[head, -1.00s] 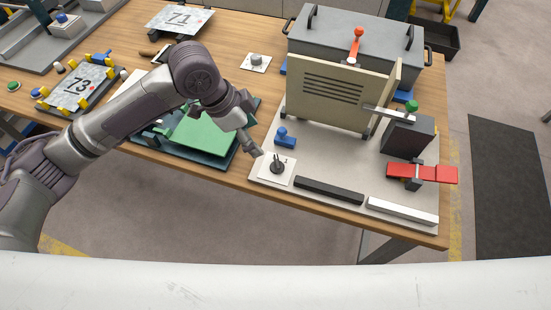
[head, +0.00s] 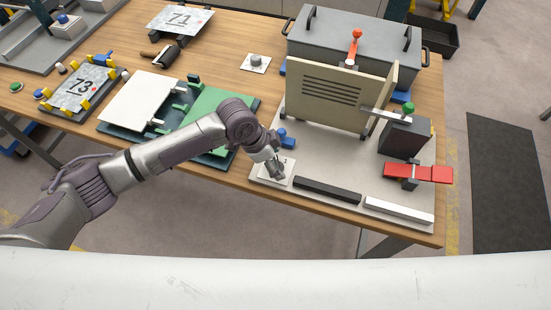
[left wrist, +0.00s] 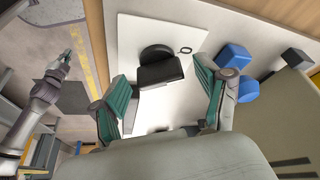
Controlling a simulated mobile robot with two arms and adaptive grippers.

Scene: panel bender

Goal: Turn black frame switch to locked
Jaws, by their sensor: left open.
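The black frame switch (left wrist: 158,68) is a black knob on a white square plate (head: 263,175), near the front left corner of the grey base board. A small ring-shaped mark (left wrist: 185,50) shows beside it on the plate. My left gripper (head: 276,172) is over the plate and covers most of the knob in the head view. In the left wrist view its teal fingers are open, one on each side of the knob, with gaps showing. My right gripper (left wrist: 66,58) shows small at the left of the left wrist view, away from the switch; its finger state is unclear.
A blue block (head: 284,138) stands just behind the switch, near the beige panel (head: 330,93). A black bar (head: 327,189) and a white bar (head: 398,210) lie to the right along the front. A red clamp (head: 418,173) sits further right.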

